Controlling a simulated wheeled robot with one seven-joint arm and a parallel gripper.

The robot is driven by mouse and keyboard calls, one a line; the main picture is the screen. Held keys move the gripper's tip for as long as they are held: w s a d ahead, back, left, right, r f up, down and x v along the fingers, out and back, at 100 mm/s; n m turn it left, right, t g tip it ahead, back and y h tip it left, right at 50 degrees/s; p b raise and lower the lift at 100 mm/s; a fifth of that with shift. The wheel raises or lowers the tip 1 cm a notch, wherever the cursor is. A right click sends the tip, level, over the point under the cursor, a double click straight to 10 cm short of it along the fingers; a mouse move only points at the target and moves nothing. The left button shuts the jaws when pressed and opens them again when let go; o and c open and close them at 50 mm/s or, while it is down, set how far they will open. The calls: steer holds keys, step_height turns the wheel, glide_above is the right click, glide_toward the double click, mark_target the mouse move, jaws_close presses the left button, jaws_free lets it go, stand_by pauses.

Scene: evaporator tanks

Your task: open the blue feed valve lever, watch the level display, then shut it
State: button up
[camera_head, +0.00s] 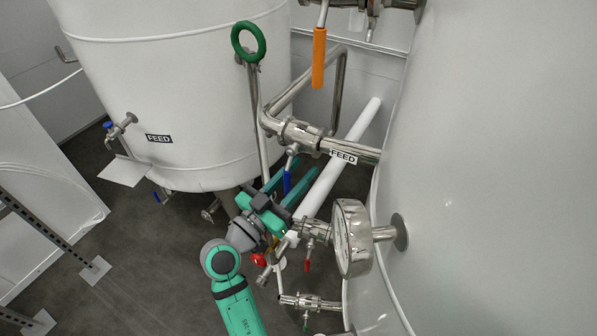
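My gripper (298,172) has teal fingers spread apart, reaching up and away from my arm. The blue lever shows between the two fingers. I cannot tell whether either finger touches it. I see no readable level display. A round steel gauge (352,238) stands on the right tank, turned so that its face is mostly hidden.
The left tank (190,90) and the right tank (500,180) flank my arm. A green ring handle (248,42), an orange lever (319,58), a white pipe (340,165) and a small red-handled valve (307,265) are close by. Open floor (150,270) lies at lower left.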

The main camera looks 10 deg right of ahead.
mark_target(285, 188)
steer(key=shift+a, duration=0.1)
steer(key=v, duration=1)
steer(key=shift+s+a+f, duration=0.1)
steer(key=shift+s+a, duration=0.15)
